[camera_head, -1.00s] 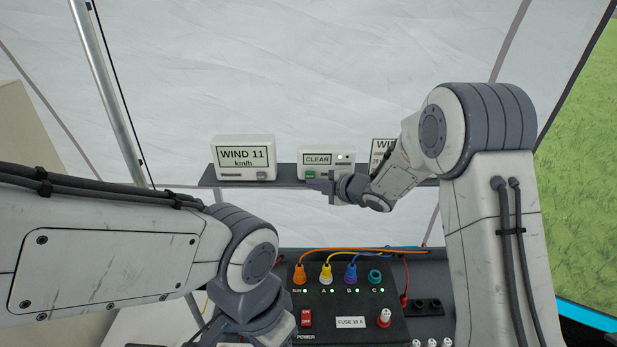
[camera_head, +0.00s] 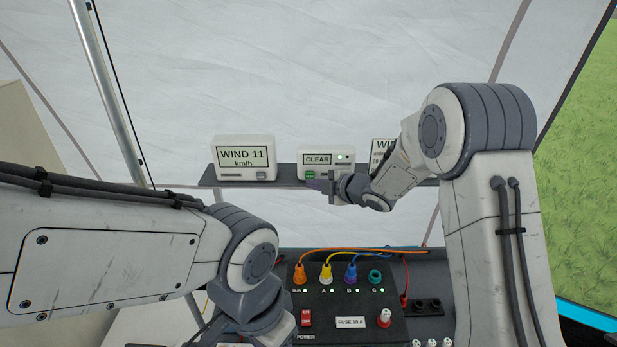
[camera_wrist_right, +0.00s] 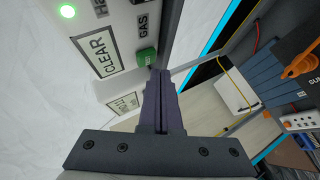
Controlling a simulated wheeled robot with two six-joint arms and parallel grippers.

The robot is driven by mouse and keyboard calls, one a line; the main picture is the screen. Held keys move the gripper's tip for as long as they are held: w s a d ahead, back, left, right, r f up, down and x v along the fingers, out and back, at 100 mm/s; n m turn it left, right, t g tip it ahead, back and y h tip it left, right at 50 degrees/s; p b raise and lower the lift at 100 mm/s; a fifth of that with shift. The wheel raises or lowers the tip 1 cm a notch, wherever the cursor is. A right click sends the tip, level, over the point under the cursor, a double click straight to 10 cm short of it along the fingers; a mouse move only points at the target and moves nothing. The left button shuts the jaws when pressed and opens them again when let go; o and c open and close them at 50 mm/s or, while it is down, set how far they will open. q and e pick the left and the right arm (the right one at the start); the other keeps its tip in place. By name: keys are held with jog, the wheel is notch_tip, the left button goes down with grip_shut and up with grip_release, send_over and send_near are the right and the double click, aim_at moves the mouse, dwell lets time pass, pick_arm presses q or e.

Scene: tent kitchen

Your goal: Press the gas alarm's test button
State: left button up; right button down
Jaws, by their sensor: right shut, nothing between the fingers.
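The gas alarm (camera_head: 328,157) is a white box on the shelf, with a CLEAR display, a lit green light and a green button (camera_head: 309,174) on its lower left. In the right wrist view its face shows at the upper left, with the word GAS beside the green button (camera_wrist_right: 147,57). My right gripper (camera_head: 311,184) is shut and empty, with its tips just below the button. In the right wrist view the fingertips (camera_wrist_right: 159,74) are close against the button's edge; I cannot tell whether they touch. My left arm shows, but its gripper is out of view.
A WIND 11 km/h display (camera_head: 244,158) stands left of the alarm on the grey shelf (camera_head: 208,182). Another display (camera_head: 383,150) is partly hidden behind my right arm. Below is a black power box (camera_head: 345,300) with coloured plugs and cables.

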jog(key=shift+w, duration=0.15)
jog(key=shift+w, duration=0.25)
jog(key=shift+w, duration=0.5)
dwell(0.5)
jog(key=shift+s, duration=0.1)
jog(key=shift+s+b, duration=0.4)
jog(key=shift+s, duration=0.4)
jog(key=s+b, duration=0.2)
jog(key=s, duration=0.3)
jog(key=shift+b, duration=0.35)
